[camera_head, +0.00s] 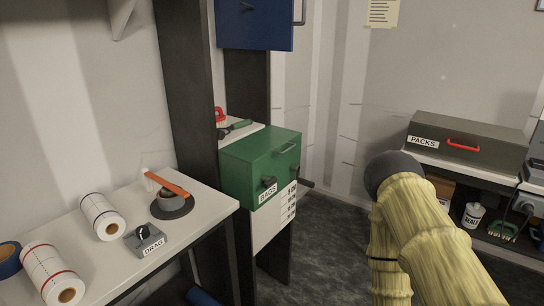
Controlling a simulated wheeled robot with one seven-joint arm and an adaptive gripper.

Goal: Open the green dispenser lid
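The green dispenser (258,146) is a box marked BAGS, set on a white-fronted unit left of the picture's middle. Its top is flat and looks shut. A slim grey handle (287,148) is on its front face, near the top edge. A dark knob (268,182) sits lower on that face, beside the label. My arm, in a yellow cover with a dark rounded joint, fills the lower right, apart from the dispenser. My gripper is not in view.
A blue cabinet (253,24) hangs above the dispenser, beside dark uprights. At left, a white bench (105,270) holds rolls, a DRAG box (145,240) and an orange-handled tool (168,184). At right, a PACKS case (467,142) rests on a shelf. Dark floor is open between.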

